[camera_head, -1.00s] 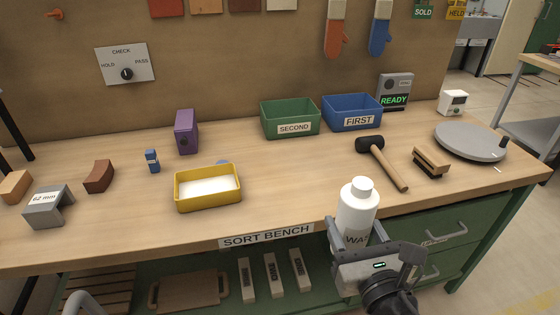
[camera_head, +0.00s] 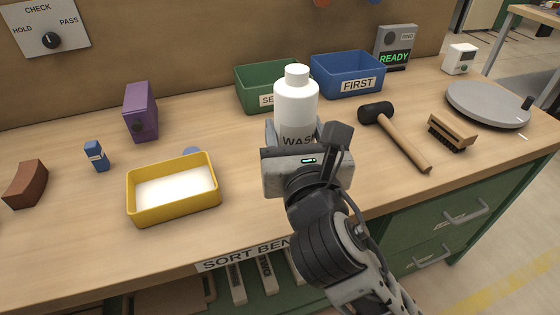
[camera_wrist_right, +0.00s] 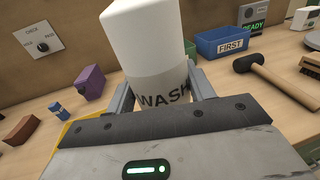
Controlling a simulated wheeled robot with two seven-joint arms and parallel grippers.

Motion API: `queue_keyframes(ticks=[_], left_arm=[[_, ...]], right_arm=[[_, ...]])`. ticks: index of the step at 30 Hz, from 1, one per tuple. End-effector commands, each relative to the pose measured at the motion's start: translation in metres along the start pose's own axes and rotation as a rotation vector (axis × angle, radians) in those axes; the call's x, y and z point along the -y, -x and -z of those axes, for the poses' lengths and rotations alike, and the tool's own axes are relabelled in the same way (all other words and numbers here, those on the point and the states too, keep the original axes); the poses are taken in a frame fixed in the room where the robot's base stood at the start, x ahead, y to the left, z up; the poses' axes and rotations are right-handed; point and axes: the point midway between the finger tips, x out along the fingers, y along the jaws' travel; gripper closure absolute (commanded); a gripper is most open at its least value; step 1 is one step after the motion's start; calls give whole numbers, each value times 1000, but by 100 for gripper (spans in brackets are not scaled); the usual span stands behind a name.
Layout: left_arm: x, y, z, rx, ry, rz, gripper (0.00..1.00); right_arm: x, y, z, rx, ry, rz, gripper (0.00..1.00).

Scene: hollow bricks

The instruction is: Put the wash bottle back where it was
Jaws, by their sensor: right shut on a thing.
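The white wash bottle (camera_head: 296,108) stands upright in my right gripper (camera_head: 294,135), with its cap up and its "WASH" label partly covered. The bottle is in front of the green bin in the head view, above or on the middle of the bench; I cannot tell whether its base touches. In the right wrist view the bottle (camera_wrist_right: 152,60) fills the middle, with a finger of the right gripper (camera_wrist_right: 158,92) on each side. The gripper is shut on it. My left gripper is not in view.
A yellow tray (camera_head: 215,191) with white contents lies left of the gripper. Behind are the green bin (camera_head: 250,93) and the blue FIRST bin (camera_head: 347,78). A mallet (camera_head: 402,142), brush (camera_head: 453,134) and grey turntable (camera_head: 488,105) lie right. Bare wood (camera_head: 378,185) shows at the front right.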

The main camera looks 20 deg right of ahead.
Motion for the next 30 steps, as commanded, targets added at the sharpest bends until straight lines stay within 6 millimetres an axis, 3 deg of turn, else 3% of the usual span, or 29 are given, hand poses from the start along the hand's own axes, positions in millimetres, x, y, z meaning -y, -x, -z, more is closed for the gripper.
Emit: queue_keyframes(ticks=[9, 15, 23, 30], left_arm=[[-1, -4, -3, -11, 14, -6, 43], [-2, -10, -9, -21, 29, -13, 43], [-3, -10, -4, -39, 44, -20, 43], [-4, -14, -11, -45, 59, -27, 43]], right_arm=[[-2, -78, 34, 2, 1, 3, 83], [-2, -108, 72, 1, 0, 3, 83], [-3, -125, 90, 3, 0, 1, 83], [-4, -127, 122, -1, -1, -1, 83]])
